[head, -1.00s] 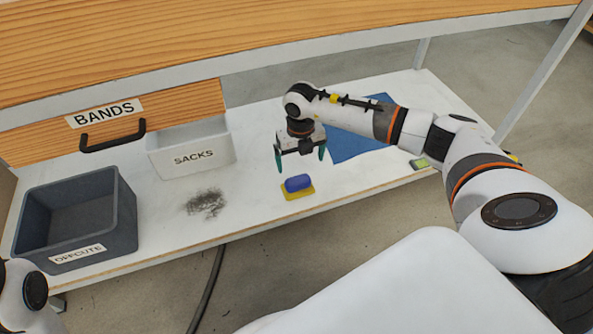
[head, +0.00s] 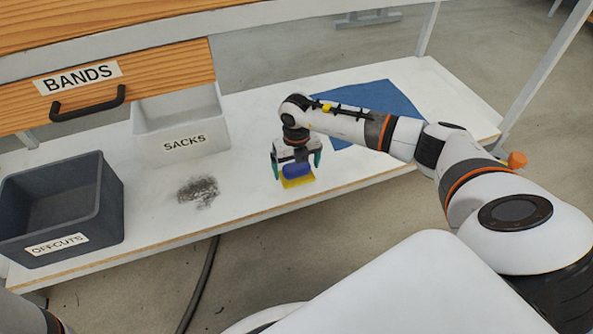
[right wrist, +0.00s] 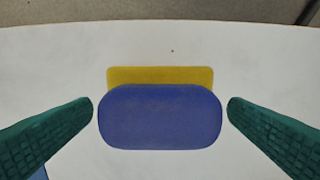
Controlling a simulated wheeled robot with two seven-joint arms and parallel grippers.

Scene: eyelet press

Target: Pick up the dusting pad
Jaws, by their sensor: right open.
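The dusting pad (head: 298,172) is a blue rounded block on a flat yellow base, lying on the white lower shelf near its front edge. In the right wrist view the pad (right wrist: 160,117) sits centred between the fingers. My right gripper (head: 297,168) is open, directly over the pad with a finger on either side. In the right wrist view the green fingertips of my right gripper (right wrist: 160,106) stand apart from the blue block, with a gap on each side. My left gripper is not in view.
A dark smudge of dust (head: 198,191) lies on the shelf (head: 250,135) left of the pad. A grey OFFCUTS bin (head: 108,215) and a white SACKS bin (head: 185,145) stand further left. A blue cloth (head: 398,100) lies behind my right arm. The BANDS drawer (head: 190,75) hangs above.

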